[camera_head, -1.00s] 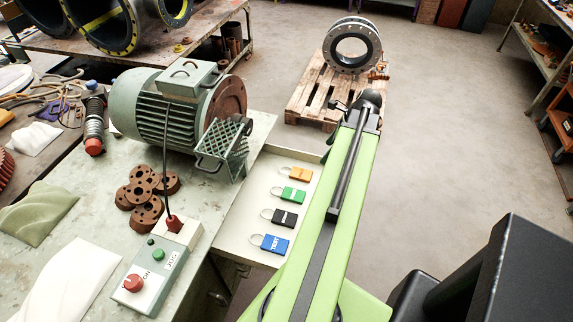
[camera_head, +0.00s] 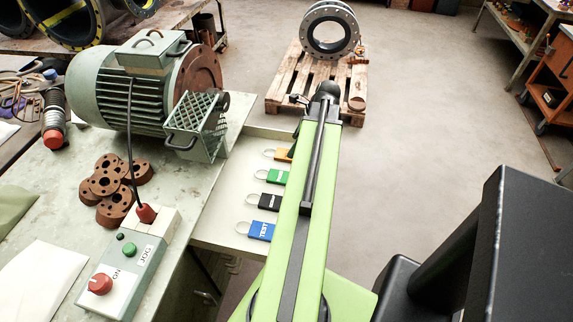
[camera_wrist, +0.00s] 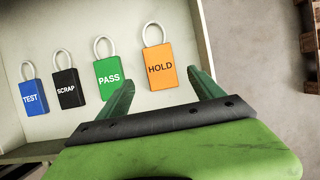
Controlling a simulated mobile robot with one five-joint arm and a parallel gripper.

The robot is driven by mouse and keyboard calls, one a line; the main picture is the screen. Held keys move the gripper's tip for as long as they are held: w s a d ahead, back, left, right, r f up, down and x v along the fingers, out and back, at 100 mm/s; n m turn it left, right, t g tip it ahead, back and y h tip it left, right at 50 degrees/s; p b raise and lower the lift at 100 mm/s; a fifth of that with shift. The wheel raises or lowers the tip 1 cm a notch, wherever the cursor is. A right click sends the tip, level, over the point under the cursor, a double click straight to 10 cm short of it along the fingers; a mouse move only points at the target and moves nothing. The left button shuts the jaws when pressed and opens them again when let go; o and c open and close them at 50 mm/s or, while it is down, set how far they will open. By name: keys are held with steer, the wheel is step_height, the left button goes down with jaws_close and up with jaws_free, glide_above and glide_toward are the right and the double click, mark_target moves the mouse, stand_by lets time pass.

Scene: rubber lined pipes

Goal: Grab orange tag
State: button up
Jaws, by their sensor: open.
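The orange tag (camera_wrist: 161,68) reads HOLD and has a silver loop. It lies in a pale open drawer, at the right end of a row of tags in the wrist view. In the head view the orange tag (camera_head: 284,155) is partly covered by my arm. My gripper (camera_wrist: 164,92) has its two green fingers spread. In the wrist view the left fingertip is near the green tag's lower right corner and the right fingertip is beside the orange tag's lower right edge. Nothing is between the fingers' bases. I cannot tell how high the fingers are above the drawer.
A green PASS tag (camera_wrist: 109,78), a black SCRAP tag (camera_wrist: 68,88) and a blue TEST tag (camera_wrist: 34,97) lie left of it. The drawer's wall (camera_wrist: 200,40) rises close on the right. A bench with a motor (camera_head: 145,90) and control box (camera_head: 130,260) stands left.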

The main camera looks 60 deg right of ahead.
mark_target(280, 154)
steer(key=b+x, duration=0.4)
steer(key=x, duration=0.1)
steer(key=shift+w+f+b, duration=0.15)
steer(key=shift+f+b, duration=0.2)
steer(key=shift+r, duration=0.15)
steer(key=c, duration=1.4)
